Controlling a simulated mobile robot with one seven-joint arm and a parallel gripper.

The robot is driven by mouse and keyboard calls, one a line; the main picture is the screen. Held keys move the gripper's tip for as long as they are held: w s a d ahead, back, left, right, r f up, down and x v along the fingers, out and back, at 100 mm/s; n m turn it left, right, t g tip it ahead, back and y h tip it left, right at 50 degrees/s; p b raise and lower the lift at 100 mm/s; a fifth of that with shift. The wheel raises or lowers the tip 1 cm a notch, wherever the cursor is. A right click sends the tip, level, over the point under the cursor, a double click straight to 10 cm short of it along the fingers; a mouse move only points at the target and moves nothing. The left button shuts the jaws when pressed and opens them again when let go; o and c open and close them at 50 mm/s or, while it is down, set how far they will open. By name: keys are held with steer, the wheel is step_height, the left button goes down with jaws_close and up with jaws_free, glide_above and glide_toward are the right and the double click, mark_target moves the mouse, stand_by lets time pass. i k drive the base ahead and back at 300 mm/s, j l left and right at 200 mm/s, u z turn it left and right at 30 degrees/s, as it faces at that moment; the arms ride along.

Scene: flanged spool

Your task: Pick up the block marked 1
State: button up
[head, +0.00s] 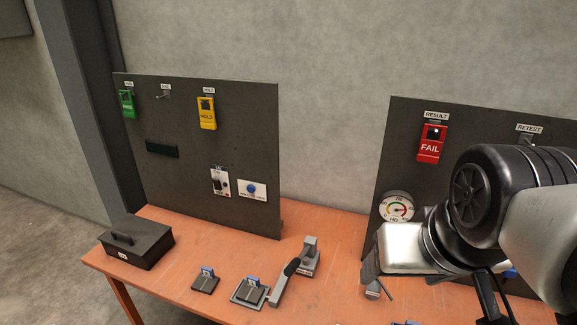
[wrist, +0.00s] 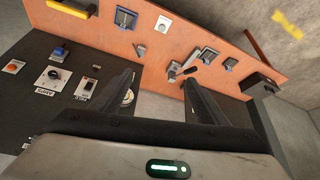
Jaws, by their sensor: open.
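I cannot read a number 1 on any block in either view. Two dark, flat pieces with blue parts, the left one (head: 205,281) and the right one (head: 250,291), lie near the table's front in the head view; I cannot tell whether either is the block. They also seem to show in the wrist view, as one piece (wrist: 207,57) and another (wrist: 231,63). My gripper (wrist: 160,84) is open, its two dark fingers apart with nothing held between them. In the head view its silver hand is in front of the right panel, and the fingertips are hidden.
A grey lever device (head: 284,284) stands beside the right piece. A dark lidded box (head: 136,243) sits at the table's left end. Upright panels, left (head: 230,140) and right (head: 480,115), carry switches and tags. The orange table (head: 335,270) has bare room right of the lever.

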mark_target(251, 291)
steer(key=i+j+z, duration=0.1)
steer(key=j+z, duration=0.15)
steer(key=j, duration=0.9)
steer(key=j+z, duration=0.3)
steer(key=j, duration=0.85)
